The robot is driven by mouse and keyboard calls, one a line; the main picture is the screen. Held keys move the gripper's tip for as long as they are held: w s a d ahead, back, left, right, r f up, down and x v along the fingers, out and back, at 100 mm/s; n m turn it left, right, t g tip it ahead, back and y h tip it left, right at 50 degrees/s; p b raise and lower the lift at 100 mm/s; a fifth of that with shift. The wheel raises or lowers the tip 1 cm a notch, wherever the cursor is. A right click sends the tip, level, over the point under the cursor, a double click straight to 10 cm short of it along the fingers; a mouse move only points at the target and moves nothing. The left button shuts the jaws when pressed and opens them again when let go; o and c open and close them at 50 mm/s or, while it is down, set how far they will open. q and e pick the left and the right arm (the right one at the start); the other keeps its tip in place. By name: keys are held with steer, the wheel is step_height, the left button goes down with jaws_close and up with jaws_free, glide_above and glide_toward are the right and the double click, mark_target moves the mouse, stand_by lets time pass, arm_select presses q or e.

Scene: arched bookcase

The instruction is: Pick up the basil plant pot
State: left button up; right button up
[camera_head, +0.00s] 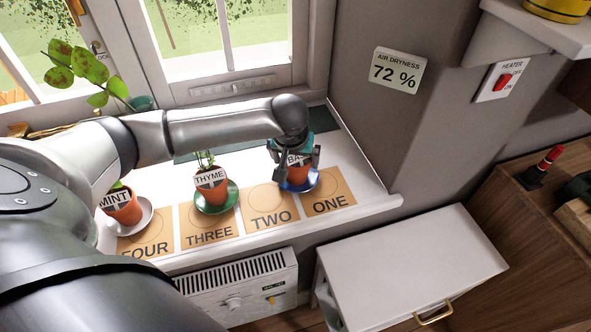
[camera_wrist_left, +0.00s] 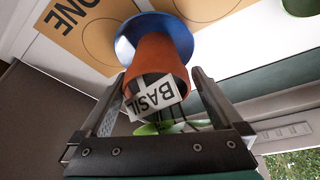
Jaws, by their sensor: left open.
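The basil pot (camera_head: 298,172) is a terracotta pot with a white label, standing on a blue saucer (camera_head: 314,181) on the windowsill, behind mats TWO and ONE. My left gripper (camera_head: 295,165) is over it, coming down from above, and covers its plant and part of the label. In the left wrist view the pot (camera_wrist_left: 160,62) with its BASIL label lies between the two spread fingers of the gripper (camera_wrist_left: 160,100). The fingers stand on either side of it; I cannot tell whether they touch it. My right gripper is not in view.
The thyme pot (camera_head: 211,186) on a green saucer (camera_head: 217,200) and the mint pot (camera_head: 123,208) on a white saucer (camera_head: 143,215) stand to the left. Mats FOUR to ONE line the sill's front. A wall (camera_head: 385,120) bounds the right; a white cabinet (camera_head: 410,265) stands below.

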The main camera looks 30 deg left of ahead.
arm_select(q)
steer(key=shift+f, duration=0.4)
steer(key=c, duration=1.4)
